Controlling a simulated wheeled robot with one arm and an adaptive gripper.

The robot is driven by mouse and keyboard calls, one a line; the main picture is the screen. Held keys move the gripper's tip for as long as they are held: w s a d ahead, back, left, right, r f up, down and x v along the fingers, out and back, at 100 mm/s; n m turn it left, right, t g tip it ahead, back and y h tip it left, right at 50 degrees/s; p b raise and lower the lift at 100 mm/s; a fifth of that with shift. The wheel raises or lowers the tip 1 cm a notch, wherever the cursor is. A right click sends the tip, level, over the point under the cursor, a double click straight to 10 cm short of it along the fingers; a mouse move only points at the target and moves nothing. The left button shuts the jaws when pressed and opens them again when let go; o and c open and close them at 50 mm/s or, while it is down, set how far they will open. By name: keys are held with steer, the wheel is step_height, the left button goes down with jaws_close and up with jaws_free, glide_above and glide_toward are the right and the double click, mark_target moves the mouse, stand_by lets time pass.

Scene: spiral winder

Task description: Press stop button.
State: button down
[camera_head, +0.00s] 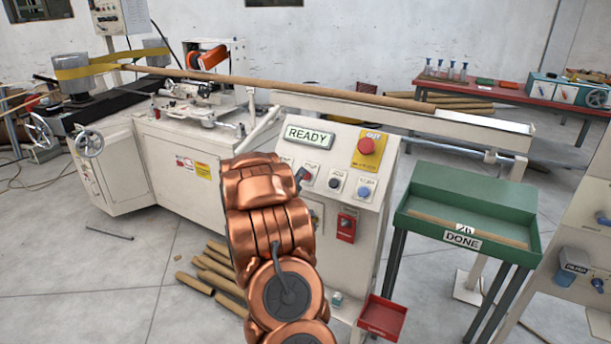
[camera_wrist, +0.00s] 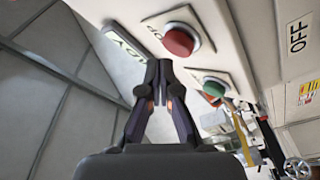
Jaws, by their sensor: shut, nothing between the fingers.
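The red stop button (camera_head: 308,176) is on the sloped face of the cream control panel (camera_head: 375,146), at the left of a button row. In the wrist view the red button (camera_wrist: 179,41) is large, with a partly hidden label beside it. My gripper (camera_head: 300,175) is in front of the panel beside this button. In the wrist view its dark fingers (camera_wrist: 165,72) are shut together and empty. Their tips appear just below and left of the red button; contact cannot be told.
A green button (camera_wrist: 214,87) is close by in the wrist view. A black knob (camera_head: 334,183), a blue button (camera_head: 364,191) and a larger red mushroom button (camera_head: 366,146) share the panel. A READY display (camera_head: 309,137) is above. A green DONE tray (camera_head: 470,205) stands right.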

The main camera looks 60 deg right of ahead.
steer(key=shift+a, duration=0.1)
steer(key=a+r+p, duration=0.2)
steer(key=a+r, duration=0.1)
steer(key=shift+a+r, duration=0.1)
steer(key=shift+a, duration=0.25)
stand_by(0.3)
stand_by(0.8)
